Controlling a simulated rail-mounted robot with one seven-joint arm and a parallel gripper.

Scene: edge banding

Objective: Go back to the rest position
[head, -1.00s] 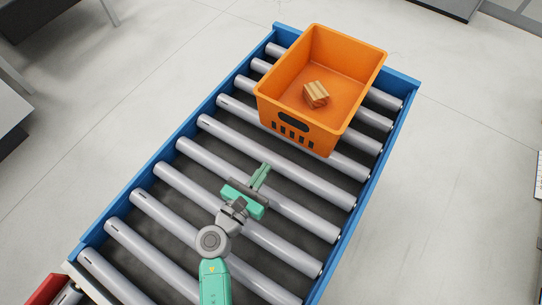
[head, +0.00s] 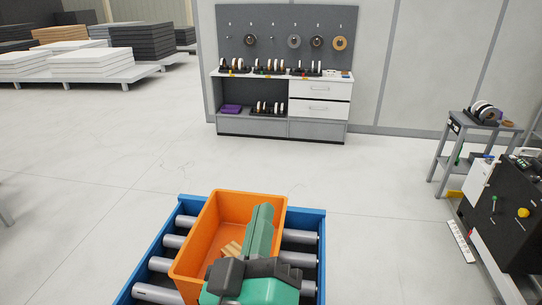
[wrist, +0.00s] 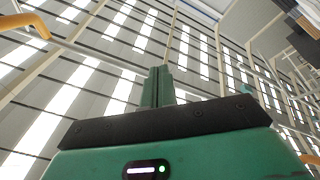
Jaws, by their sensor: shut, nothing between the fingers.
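My gripper (head: 262,232) is green with a dark grey mount. In the head view it is raised in front of the orange crate and covers part of it. In the wrist view its fingers (wrist: 157,88) are together, with nothing between them, pointing up toward the ceiling. The orange crate (head: 199,240) stands on the roller conveyor. A light wooden piece (head: 231,249) lies inside the crate, partly hidden by my gripper.
The conveyor's blue frame (head: 314,212) surrounds grey rollers. A cabinet with a pegboard (head: 287,50) holding tape rolls stands at the back. A grey cart (head: 455,150) and a black machine (head: 505,215) stand at the right. Stacked panels (head: 150,45) are at the back left. The floor between is clear.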

